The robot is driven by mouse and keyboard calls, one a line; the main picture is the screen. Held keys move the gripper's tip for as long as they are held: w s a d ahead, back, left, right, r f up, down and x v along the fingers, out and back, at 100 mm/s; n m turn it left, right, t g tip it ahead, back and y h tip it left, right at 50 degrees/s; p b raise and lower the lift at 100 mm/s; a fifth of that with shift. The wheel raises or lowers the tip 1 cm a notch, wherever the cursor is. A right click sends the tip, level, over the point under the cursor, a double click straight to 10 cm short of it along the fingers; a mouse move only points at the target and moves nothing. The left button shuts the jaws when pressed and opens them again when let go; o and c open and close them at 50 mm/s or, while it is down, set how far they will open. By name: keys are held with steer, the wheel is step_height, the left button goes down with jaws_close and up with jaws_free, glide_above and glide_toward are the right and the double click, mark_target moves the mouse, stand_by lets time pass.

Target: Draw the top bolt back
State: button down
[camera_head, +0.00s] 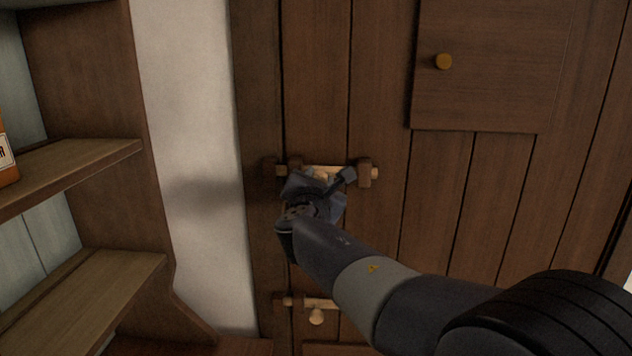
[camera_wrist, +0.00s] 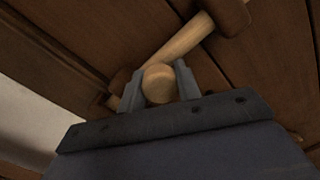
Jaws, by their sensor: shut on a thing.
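The top bolt (camera_head: 345,170) is a pale wooden rod lying across brown wooden brackets on the plank door (camera_head: 375,80). Its left part spans the gap between the door's left bracket (camera_head: 295,163) and the keeper (camera_head: 269,168) on the frame. A short end shows right of the right bracket (camera_head: 365,172). My gripper (camera_head: 322,177) is at the bolt's middle, between the door brackets. In the wrist view the bolt (camera_wrist: 180,40) runs diagonally, and its round knob (camera_wrist: 158,84) sits between the two grey fingers, which are shut on it. My gripper partly hides the bolt in the head view.
A lower bolt (camera_head: 322,303) with a hanging knob (camera_head: 316,317) is below my arm. Wooden shelves (camera_head: 80,165) stand left, with an orange box (camera_head: 6,160) at the edge.

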steer(key=d+b, duration=0.1)
steer(key=d, duration=0.3)
steer(key=shift+s+d+b, duration=0.1)
steer(key=shift+d+b, duration=0.1)
steer(key=shift+b, duration=0.1)
steer(key=c, duration=1.1)
jaws_free()
steer(key=shift+d, duration=0.15)
steer(key=shift+o, duration=0.4)
steer(key=shift+s, duration=0.1)
steer(key=s+a+b, duration=0.1)
steer(key=s+b, duration=0.1)
steer(key=s, duration=0.8)
steer(key=shift+s, duration=0.3)
